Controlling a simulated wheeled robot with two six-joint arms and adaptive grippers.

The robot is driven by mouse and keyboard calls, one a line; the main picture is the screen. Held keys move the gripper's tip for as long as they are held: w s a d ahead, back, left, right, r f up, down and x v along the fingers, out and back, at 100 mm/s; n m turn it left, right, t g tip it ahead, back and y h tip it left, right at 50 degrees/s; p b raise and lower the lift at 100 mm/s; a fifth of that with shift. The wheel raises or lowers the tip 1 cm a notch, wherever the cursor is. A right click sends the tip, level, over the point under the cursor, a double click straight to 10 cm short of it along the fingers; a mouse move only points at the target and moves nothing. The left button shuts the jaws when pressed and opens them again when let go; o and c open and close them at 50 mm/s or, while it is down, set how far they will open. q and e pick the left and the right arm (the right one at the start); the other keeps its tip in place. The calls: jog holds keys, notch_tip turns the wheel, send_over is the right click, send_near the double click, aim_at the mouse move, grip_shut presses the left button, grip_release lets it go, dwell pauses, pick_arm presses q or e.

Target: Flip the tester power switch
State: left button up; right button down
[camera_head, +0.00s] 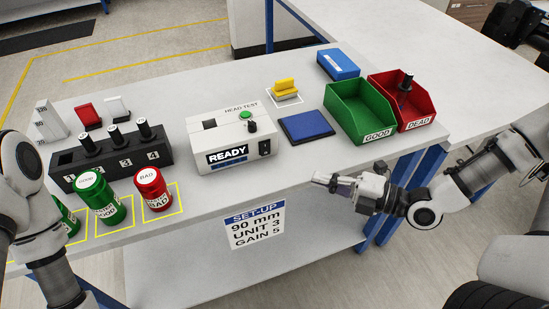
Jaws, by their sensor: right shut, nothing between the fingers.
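The tester (213,138) is a white box in the middle of the table, marked HEAD TEST, with a dark display that reads READY. A lit green button (246,115) and a black knob (252,127) are on its top. A small black switch (264,148) sits at the right end of its front face; I cannot tell which way it is set. My right gripper (322,179) is shut and empty, in front of the table edge, right of the tester and apart from it. Of my left arm only links show at the left; its gripper is out of view.
A black numbered rack (111,162) and green and red canisters (153,189) stand left of the tester. A blue pad (306,126), a yellow block (285,89), a green GOOD bin (360,111) and a red DEAD bin (415,103) are to the right.

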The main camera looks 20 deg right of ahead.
aim_at(276, 170)
jog(key=b+x, duration=0.2)
jog(key=x, duration=0.8)
jog(key=shift+a, duration=0.15)
jog(key=w, duration=0.3)
jog(key=shift+f+p, duration=0.1)
jog(key=shift+p, duration=0.25)
jog(key=shift+w+f, duration=0.15)
jog(key=shift+w, duration=0.25)
